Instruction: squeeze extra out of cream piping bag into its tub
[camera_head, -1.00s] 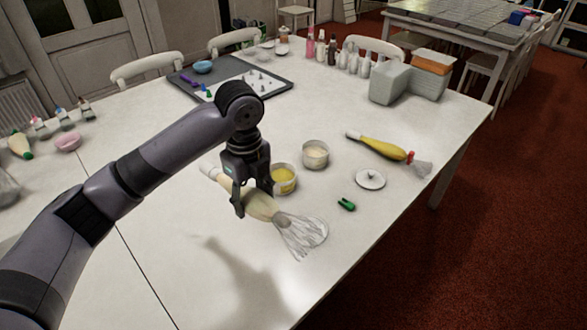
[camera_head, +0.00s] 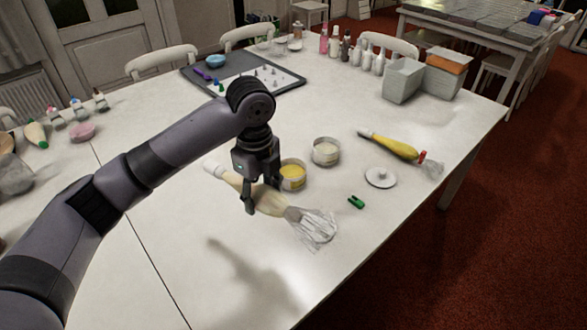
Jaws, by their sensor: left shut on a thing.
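The cream piping bag (camera_head: 270,203) has a pale nozzle (camera_head: 212,168) at upper left and a clear, crumpled open end (camera_head: 305,224) at lower right. My left gripper (camera_head: 262,195) is shut around its filled middle. I cannot tell whether the bag is clear of the table. An open tub of cream-coloured filling (camera_head: 326,151) stands behind and to the right of the bag. An open tub of yellow filling (camera_head: 293,175) stands closer, just beside the gripper. A pale round lid (camera_head: 322,228) shows by the bag's clear end. My right gripper is out of view.
A green clip (camera_head: 356,202) and another white lid (camera_head: 380,177) lie to the right. A yellow piping bag (camera_head: 394,146) with a red clip lies beyond them. Grey boxes (camera_head: 402,82) and several bottles stand farther back. The front of the white table (camera_head: 190,270) is clear.

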